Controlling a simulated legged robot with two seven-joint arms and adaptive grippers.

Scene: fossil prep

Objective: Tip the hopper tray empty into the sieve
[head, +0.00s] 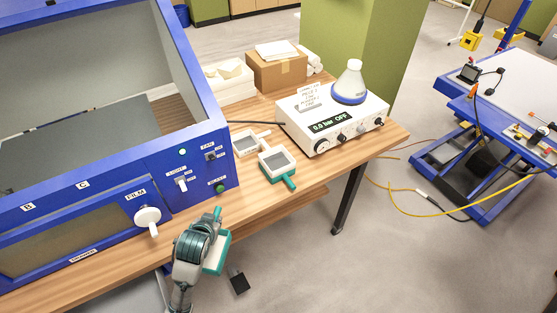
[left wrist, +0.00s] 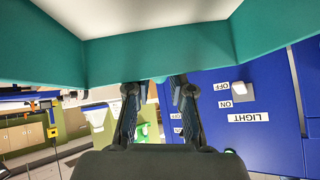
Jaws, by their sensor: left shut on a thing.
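My left gripper (head: 216,232) is shut on a teal-rimmed tray with a pale inside (head: 214,258), held off the front edge of the bench. I take this for the hopper tray; its contents cannot be seen. In the left wrist view its teal wall (left wrist: 155,58) spans the top, with the gripper's fingers (left wrist: 157,90) at it. Two small square framed pieces with grey middles lie on the bench: one with a teal handle (head: 278,162), one with a pale handle (head: 246,146). They look like sieves, apart from my gripper. My right gripper is not in view.
A blue cabinet (head: 216,168) with switches and a white knob (head: 148,216) fills the left. A white pump box (head: 334,122) carrying a flask (head: 351,82) stands right of the framed pieces. A cardboard box (head: 276,72) stands behind. Bare wood (head: 240,205) lies along the front.

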